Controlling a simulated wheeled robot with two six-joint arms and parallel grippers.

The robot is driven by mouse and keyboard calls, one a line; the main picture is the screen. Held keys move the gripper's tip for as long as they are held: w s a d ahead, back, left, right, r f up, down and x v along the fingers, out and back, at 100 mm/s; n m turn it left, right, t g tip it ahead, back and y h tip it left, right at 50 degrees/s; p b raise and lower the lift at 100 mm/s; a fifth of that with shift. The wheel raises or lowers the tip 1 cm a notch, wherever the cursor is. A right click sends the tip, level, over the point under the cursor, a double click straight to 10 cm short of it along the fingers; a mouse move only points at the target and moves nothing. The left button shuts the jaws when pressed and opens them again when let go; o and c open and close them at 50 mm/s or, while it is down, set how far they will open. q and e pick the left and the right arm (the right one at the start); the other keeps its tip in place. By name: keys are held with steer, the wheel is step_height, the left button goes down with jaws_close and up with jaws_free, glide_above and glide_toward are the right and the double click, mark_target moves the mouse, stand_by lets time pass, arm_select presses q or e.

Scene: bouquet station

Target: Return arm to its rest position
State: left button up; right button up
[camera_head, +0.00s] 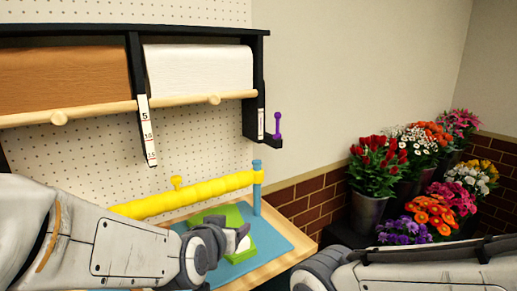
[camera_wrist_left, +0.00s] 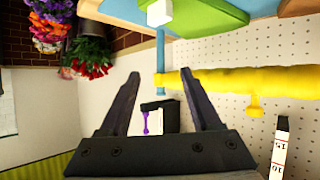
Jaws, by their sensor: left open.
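My left arm (camera_head: 130,240) reaches in from the left in the head view, over the front of the work table. My left gripper (camera_head: 240,237) is at its end, in front of a green block or pad on the table. In the left wrist view the two dark fingers of this gripper (camera_wrist_left: 160,74) are spread apart with nothing between them. My right arm (camera_head: 410,272) lies along the bottom right of the head view. Its fingers do not show.
A yellow roll (camera_head: 190,194) on a blue post (camera_head: 257,185) crosses behind my left gripper. The green block (camera_head: 232,217) lies on a blue mat (camera_head: 285,236). A black rack (camera_head: 137,60) holds paper rolls above. Flower buckets (camera_head: 368,208) stand at the right.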

arm_select(q)
steer(key=s+d+f+m+g+h+p, duration=0.1)
steer(key=s+d+f+m+g, duration=0.2)
steer(key=s, duration=0.4)
steer(key=s+d+f+m+g+p, duration=0.1)
steer(key=s+d+g+p, duration=0.15)
steer(key=s+g, duration=0.35)
steer(key=s+a+m+g+y, duration=0.2)
steer(key=s+a+g, duration=0.1)
steer(key=s, duration=0.9)
steer(key=shift+y+p, duration=0.3)
steer(key=shift+a, duration=0.15)
